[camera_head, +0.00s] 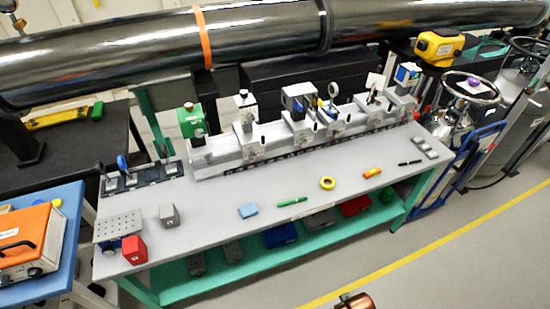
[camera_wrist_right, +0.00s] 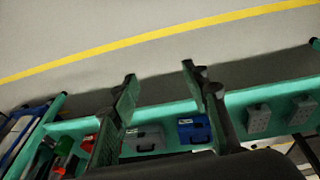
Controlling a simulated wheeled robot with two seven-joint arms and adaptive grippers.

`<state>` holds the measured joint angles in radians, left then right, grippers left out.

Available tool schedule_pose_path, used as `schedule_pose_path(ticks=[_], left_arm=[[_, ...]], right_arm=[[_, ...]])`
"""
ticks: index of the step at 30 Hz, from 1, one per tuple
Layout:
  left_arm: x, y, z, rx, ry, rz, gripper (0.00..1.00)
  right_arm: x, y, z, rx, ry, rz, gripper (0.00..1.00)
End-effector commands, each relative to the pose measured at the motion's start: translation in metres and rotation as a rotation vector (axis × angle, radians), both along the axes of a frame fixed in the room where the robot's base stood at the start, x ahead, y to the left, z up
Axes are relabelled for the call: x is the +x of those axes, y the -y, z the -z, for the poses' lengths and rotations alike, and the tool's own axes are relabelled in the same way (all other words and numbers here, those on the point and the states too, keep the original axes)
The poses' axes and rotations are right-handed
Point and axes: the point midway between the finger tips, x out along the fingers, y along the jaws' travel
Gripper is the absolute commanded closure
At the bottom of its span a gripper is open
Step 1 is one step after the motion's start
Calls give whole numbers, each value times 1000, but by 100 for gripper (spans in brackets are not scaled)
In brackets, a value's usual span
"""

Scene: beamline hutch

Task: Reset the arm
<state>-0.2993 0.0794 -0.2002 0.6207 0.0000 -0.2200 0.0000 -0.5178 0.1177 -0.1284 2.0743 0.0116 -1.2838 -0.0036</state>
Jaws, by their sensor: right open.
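My right gripper (camera_wrist_right: 160,72) shows in the right wrist view. Its two fingers are spread apart with nothing between them. The green lower shelf (camera_wrist_right: 235,98) of the workbench and the grey floor lie beyond the fingers. My left gripper is in neither view. In the head view, no gripper can be made out over the grey workbench top (camera_head: 225,205).
The bench holds a rail with optics mounts (camera_head: 250,145), a red block (camera_head: 134,250), a green marker (camera_head: 292,202) and a yellow tape ring (camera_head: 327,183). A blue case (camera_wrist_right: 193,130) sits on the shelf. A large pipe (camera_head: 120,55) runs behind. The front floor looks mostly clear.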

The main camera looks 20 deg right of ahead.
Motion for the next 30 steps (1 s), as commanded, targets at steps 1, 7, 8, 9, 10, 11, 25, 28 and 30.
schedule_pose_path(ticks=[1,7,8,9,10,11,25,28,30], left_arm=[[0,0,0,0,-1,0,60],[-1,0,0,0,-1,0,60],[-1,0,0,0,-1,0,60],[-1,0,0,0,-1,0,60],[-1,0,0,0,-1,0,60],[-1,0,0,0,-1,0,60],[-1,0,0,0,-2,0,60],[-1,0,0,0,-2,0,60],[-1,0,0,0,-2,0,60]], right_arm=[[-3,-1,23,3,-15,-3,58],[-28,-7,127,13,-56,-23,58],[-35,-8,143,14,-64,-26,58],[-44,-9,164,15,-73,-30,58],[-52,-10,179,16,-80,-34,58],[-61,-10,193,17,-87,-37,58],[-218,-10,324,27,-173,-86,58],[-233,-13,329,28,-177,-90,58],[-239,-15,331,28,-180,-91,58]])
